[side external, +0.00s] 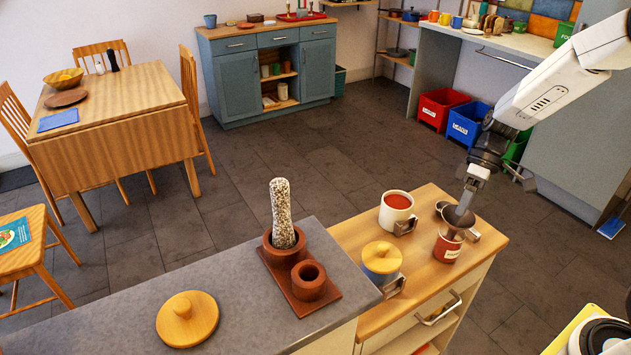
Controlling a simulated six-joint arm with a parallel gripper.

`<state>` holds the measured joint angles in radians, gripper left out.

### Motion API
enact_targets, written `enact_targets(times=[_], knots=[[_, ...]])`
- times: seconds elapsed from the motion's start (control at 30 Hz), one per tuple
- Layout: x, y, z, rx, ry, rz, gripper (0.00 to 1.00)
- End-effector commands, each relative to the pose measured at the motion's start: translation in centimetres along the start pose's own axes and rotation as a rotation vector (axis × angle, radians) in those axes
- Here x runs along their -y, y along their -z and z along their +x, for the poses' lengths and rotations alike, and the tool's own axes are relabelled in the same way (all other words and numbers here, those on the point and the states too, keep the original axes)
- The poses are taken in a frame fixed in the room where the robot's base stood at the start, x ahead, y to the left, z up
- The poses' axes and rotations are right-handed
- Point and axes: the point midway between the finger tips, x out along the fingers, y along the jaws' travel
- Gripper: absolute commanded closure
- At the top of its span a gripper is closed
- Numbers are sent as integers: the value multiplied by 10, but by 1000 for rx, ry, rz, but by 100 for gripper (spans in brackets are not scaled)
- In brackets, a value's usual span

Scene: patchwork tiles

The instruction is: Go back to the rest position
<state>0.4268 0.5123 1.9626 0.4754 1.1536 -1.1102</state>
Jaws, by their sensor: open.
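My gripper (498,178) is at the right of the side external view, above the wooden-topped cabinet (345,238). Its dark fingers are apart. A grey metal part slants down from its left finger to a dark funnel-shaped piece (458,217); I cannot tell whether they touch. That piece sits at the mouth of a red jar (447,248) on the cabinet top. No rest position is marked in view.
A white mug with red contents (396,212) and a yellow-lidded pot (381,259) stand near the jar. On the grey counter (240,290) are a terracotta holder with a speckled pestle-like piece (281,215) and a wooden lid (187,318). Bins stand behind.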

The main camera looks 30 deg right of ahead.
Motion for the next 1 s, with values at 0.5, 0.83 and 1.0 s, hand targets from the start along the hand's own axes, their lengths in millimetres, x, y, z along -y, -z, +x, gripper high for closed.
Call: enact_targets(times=[0.5,0.83,1.0], knots=[[-1,0,-5,-2,-1,0,55],[-2,0,-39,-3,-3,0,55],[-2,0,-62,-3,-2,0,55]])
